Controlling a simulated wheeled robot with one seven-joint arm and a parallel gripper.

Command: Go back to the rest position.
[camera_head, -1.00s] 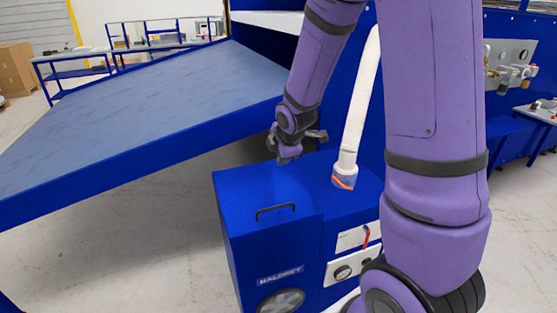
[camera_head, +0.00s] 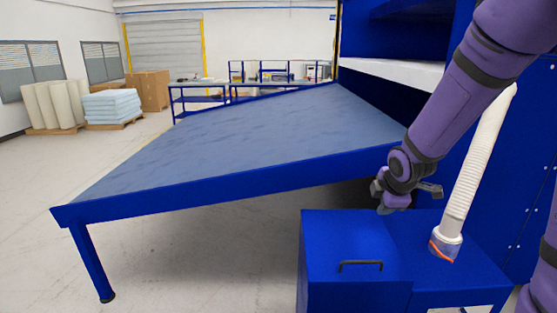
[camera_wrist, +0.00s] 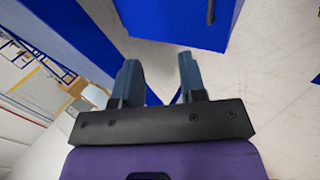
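My gripper (camera_head: 388,204) hangs at the end of my purple arm, just above and behind the blue machine box (camera_head: 345,245), near the table's right front corner. In the wrist view my gripper (camera_wrist: 158,72) shows two fingers spread apart with nothing between them. Past the fingertips are the blue box (camera_wrist: 190,20) and bare floor. The gripper appears apart from the box and the table.
A large blue-framed table (camera_head: 250,135) with a grey top fills the middle. A white hose (camera_head: 478,165) rises from the box. Workbenches (camera_head: 200,97), wrapped stacks (camera_head: 112,106) and cardboard boxes (camera_head: 149,90) stand far back. The floor at left is clear.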

